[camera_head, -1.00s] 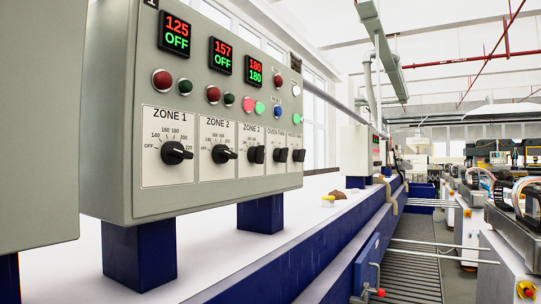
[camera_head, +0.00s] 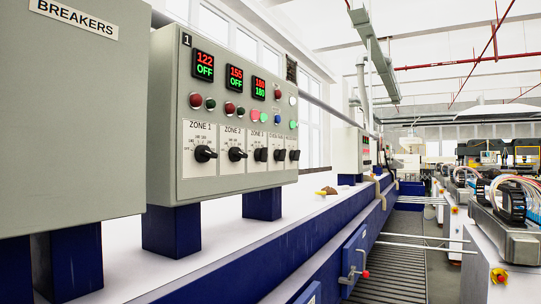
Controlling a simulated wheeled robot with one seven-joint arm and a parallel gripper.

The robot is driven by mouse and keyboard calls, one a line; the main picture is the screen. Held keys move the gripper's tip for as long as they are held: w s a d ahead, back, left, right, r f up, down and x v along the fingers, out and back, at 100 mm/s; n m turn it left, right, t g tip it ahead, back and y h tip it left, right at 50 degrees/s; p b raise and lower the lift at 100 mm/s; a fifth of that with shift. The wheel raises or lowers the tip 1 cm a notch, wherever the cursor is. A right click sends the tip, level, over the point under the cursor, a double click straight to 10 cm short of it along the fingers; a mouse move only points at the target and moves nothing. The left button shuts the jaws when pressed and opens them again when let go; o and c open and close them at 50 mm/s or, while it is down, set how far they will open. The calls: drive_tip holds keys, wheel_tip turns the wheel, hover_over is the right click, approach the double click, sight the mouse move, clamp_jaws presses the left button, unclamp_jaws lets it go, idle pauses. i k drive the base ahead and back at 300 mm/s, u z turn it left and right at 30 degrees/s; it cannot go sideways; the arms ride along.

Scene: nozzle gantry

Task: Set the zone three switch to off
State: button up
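The zone three switch (camera_head: 261,154) is a black rotary knob on a white plate labelled ZONE 3, third from the left on the grey control panel (camera_head: 170,100). Its display (camera_head: 259,88) above reads 180 in red and 180 in green. The zone 1 knob (camera_head: 204,153) and zone 2 knob (camera_head: 236,154) are to its left, and their displays read OFF in green. Below the zone 3 display, a pink lamp (camera_head: 255,115) and a green lamp (camera_head: 263,117) look lit. The knob's exact pointer direction is too small to tell. My gripper is not in view.
A grey box labelled BREAKERS (camera_head: 70,120) stands at the near left. Both boxes stand on blue posts over a white-topped blue bench (camera_head: 225,275). A blue box with a red knob (camera_head: 357,262) projects from the bench. A grated walkway (camera_head: 395,265) runs at right, with machines beyond.

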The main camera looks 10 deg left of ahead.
sight(260, 154)
drive_tip(key=k, duration=0.7)
drive_tip(key=z, duration=0.7)
drive_tip(key=i, duration=1.8)
drive_tip(key=u, duration=0.8)
